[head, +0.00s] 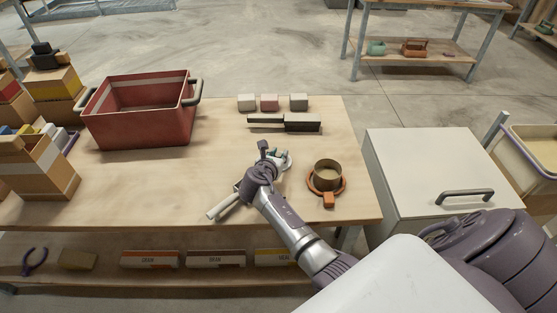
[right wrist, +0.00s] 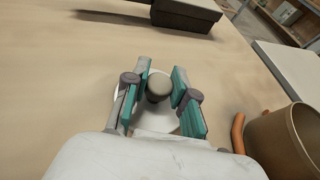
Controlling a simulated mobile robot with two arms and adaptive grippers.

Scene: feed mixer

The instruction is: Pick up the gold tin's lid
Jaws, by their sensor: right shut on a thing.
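The gold tin (head: 327,180) stands open, without a lid on it, on the wooden table near its right end. An orange-brown ring with a tab (head: 329,200) surrounds its base. In the right wrist view the tin (right wrist: 283,143) is at the lower right. The lid, a pale disc with a rounded grey knob (right wrist: 158,88), is left of the tin; part of the disc (head: 287,163) shows beside my right gripper (head: 274,156). The gripper's teal-padded fingers (right wrist: 164,90) are shut on the lid's knob. Much of the disc is hidden by the gripper. My left gripper is out of view.
A red crate (head: 140,125) stands at the back left, near stacked boxes (head: 55,165). A dark flat-topped block (head: 302,123) and several small blocks (head: 269,102) lie behind the gripper. A white cabinet (head: 405,175) stands right of the table. The table's left middle is clear.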

